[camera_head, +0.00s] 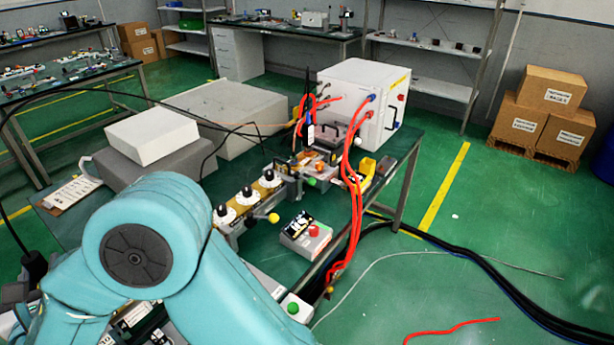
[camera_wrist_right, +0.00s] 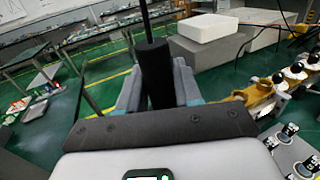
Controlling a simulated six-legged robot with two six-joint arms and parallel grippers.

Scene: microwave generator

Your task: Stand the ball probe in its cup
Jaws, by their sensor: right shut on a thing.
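In the right wrist view my right gripper (camera_wrist_right: 158,92) is shut on the black handle (camera_wrist_right: 155,72) of what looks like the ball probe. The handle stands roughly upright between the grey pads, with a thin black rod or cable rising from its top. Its lower end and any ball are hidden. In the head view, a black handle with a cable shows at the left edge (camera_head: 35,268), beside the large teal arm. I cannot clearly make out the cup; a small yellow holder (camera_head: 367,166) sits near the white cabinet. My left gripper is not in view.
A white block (camera_head: 152,134) lies behind. Loose cables cross the bench and floor. Open green floor lies right.

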